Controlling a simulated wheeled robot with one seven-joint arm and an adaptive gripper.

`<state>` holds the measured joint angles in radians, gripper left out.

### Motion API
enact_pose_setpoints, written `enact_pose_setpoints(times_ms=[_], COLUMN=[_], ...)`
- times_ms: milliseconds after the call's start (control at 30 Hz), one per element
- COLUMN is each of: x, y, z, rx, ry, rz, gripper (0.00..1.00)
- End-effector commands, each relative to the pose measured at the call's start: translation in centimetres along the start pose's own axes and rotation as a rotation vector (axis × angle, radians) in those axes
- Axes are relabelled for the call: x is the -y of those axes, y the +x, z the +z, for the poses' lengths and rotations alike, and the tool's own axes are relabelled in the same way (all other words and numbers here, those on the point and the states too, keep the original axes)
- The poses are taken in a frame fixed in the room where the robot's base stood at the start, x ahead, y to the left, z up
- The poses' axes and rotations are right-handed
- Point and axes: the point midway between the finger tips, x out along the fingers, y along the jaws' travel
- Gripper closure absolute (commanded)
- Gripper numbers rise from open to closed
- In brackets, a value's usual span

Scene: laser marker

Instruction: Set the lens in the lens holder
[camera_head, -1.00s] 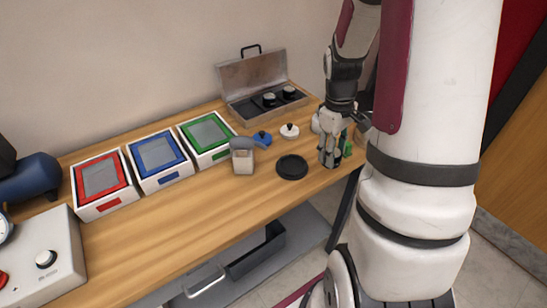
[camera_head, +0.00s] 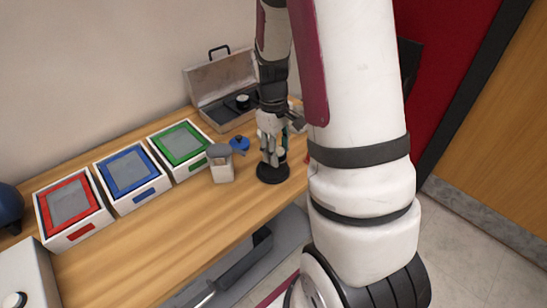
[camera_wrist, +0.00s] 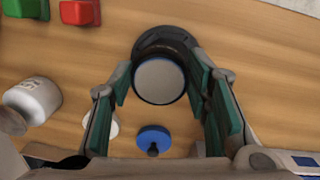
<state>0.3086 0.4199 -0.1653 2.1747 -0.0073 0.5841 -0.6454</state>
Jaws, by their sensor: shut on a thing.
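The lens (camera_wrist: 160,82), a round piece with a pale grey face and dark rim, is between the two green-padded fingers of my gripper (camera_wrist: 159,74) in the wrist view. My gripper is shut on it. The black round lens holder (camera_wrist: 165,38) shows just behind the lens, which covers part of it. In the head view my gripper (camera_head: 272,160) points down over the holder (camera_head: 273,174) on the table. The fingers hide the lens there, so I cannot tell whether it touches the holder.
A blue knobbed disc (camera_head: 239,143) and a grey-white container (camera_head: 221,163) stand left of my gripper. An open case (camera_head: 222,84) lies behind. Red, blue and green framed boxes (camera_head: 130,173) line the left. The wrist view shows a white jar (camera_wrist: 33,97) and red and green pieces.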

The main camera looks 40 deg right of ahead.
Motion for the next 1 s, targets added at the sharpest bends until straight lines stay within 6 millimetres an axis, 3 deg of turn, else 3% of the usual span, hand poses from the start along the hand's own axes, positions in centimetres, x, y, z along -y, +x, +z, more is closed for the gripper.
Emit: enact_pose_setpoints(times_ms=[233,500,833,867,933,1000], x=[0.7,0.8,0.8,0.8,0.8,0.8], y=[0.5,3.5,3.8,3.8,3.8,3.8], z=[-1.2,-1.4,-1.4,-1.4,-1.4,-1.4], rx=[0.002,0.001,0.000,0.000,0.000,0.000], ry=[0.001,0.001,0.001,0.001,0.001,0.001], rz=[-0.001,0.000,0.000,0.000,0.000,0.000], gripper=[0.93,0.93,0.93,0.54,0.38,0.36])
